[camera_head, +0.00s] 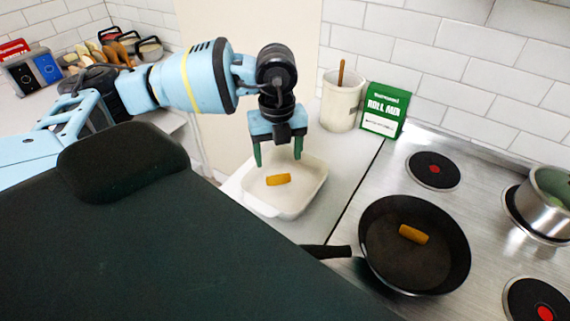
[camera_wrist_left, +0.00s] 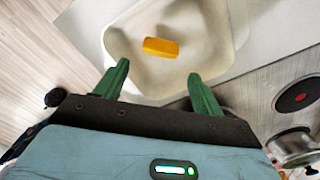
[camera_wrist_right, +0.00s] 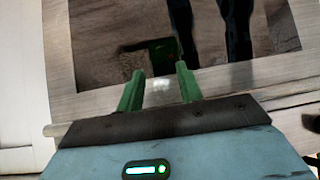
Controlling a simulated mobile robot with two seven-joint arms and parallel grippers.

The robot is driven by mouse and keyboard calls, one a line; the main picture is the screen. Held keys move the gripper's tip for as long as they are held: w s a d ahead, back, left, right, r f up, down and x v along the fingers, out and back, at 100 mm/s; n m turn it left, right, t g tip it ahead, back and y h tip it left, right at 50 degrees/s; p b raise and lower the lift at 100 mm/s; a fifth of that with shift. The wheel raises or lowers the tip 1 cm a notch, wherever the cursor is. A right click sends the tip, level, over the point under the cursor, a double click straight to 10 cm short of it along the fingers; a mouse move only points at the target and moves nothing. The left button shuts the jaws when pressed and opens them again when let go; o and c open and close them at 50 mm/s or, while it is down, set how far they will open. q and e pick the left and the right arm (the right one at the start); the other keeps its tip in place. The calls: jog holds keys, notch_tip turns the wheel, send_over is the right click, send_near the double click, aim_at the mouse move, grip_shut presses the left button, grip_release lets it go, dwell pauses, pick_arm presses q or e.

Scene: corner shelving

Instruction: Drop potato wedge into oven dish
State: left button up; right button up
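An orange potato wedge (camera_head: 278,180) lies in the white oven dish (camera_head: 262,205) on the counter; in the left wrist view the wedge (camera_wrist_left: 161,47) rests on the floor of the dish (camera_wrist_left: 219,68). A second wedge (camera_head: 413,234) lies in the black frying pan (camera_head: 383,274) on the stove. My left gripper (camera_head: 278,162) is over the dish, its green fingers spread wide with nothing between them. My right gripper is outside the head view. In the right wrist view my right gripper (camera_wrist_right: 159,82) has its fingers apart, empty, in front of a dark glass panel.
The pan's handle (camera_head: 326,251) points left towards the dish. A utensil crock (camera_head: 341,101) and a green box (camera_head: 386,110) stand behind the dish by the tiled wall. A steel pot (camera_head: 547,202) stands at the right. A toaster (camera_head: 34,70) is at the far left.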

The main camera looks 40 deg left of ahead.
pick_arm(q)
jog(key=shift+o, duration=0.8)
notch_tip(320, 180, up, 8)
jog(key=shift+f, duration=0.15)
dwell(0.5)
